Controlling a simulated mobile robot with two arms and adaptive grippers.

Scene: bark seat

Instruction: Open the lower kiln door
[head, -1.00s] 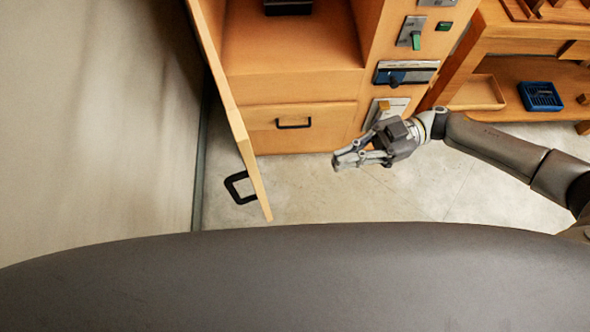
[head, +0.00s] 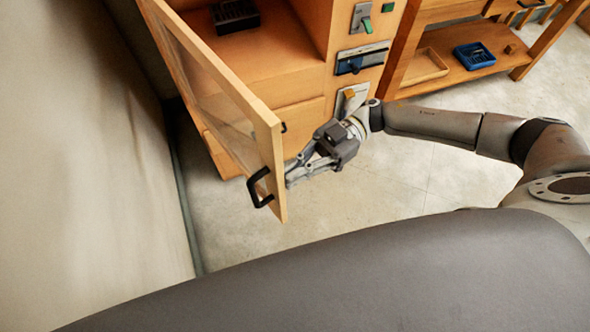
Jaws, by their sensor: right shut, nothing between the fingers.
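The wooden kiln cabinet (head: 300,45) stands at the upper middle of the head view. A wooden door with a glazed panel (head: 272,150) stands swung open from its left side, with a black handle (head: 258,188) on its outer face near the free edge. Below the open compartment is a lower wooden front (head: 300,117); its handle is mostly hidden behind the open door. My right gripper (head: 289,178) is shut and empty, its fingertips close beside the door's free edge on the inner side. I cannot tell whether they touch it. My left gripper is not in view.
A pale wall (head: 80,150) runs along the left, near the open door. Switches and a panel (head: 361,59) are on the cabinet's right post. A bench with a blue tray (head: 474,56) stands at the right. The floor (head: 400,180) in front is clear.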

